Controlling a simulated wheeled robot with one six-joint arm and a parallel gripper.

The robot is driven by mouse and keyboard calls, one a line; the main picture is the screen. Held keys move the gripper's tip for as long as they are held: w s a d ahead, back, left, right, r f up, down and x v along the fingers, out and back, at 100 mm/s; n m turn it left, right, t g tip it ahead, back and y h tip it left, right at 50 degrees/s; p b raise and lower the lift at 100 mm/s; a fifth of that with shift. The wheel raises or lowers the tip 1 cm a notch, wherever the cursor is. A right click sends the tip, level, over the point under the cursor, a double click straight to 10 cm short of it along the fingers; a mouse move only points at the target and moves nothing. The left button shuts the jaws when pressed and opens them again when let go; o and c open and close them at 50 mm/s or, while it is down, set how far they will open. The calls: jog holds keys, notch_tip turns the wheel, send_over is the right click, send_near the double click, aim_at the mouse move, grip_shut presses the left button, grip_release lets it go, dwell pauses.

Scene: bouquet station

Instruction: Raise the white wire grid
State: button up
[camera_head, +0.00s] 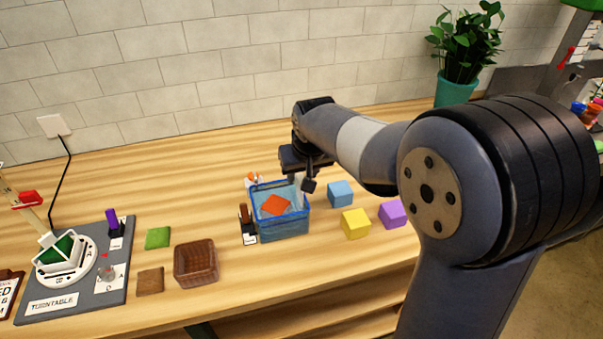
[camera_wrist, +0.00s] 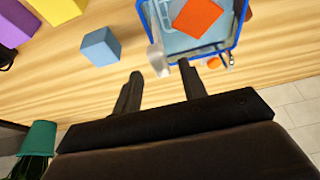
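A blue-rimmed tub (camera_head: 283,232) stands on the wooden counter, with an orange square (camera_head: 276,204) inside it. In the wrist view, thin pale lines, apparently the white wire grid (camera_wrist: 167,17), show inside the tub (camera_wrist: 240,20) around the orange square (camera_wrist: 197,17). A pale upright grip (camera_wrist: 157,60), apparently the grid's handle, stands at the tub's near side. My gripper (camera_head: 304,178) is above the tub's right rear edge. Its two fingers (camera_wrist: 160,75) are apart, with the pale grip between their tips. Whether they touch it I cannot tell.
Blue (camera_head: 340,193), yellow (camera_head: 355,223) and purple (camera_head: 393,213) blocks lie right of the tub. A brown basket (camera_head: 195,263), a green square (camera_head: 158,238) and a turntable station (camera_head: 82,285) are to the left. A small lever panel (camera_head: 248,228) adjoins the tub's left side.

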jog(key=shift+x, duration=1.05)
grip_shut()
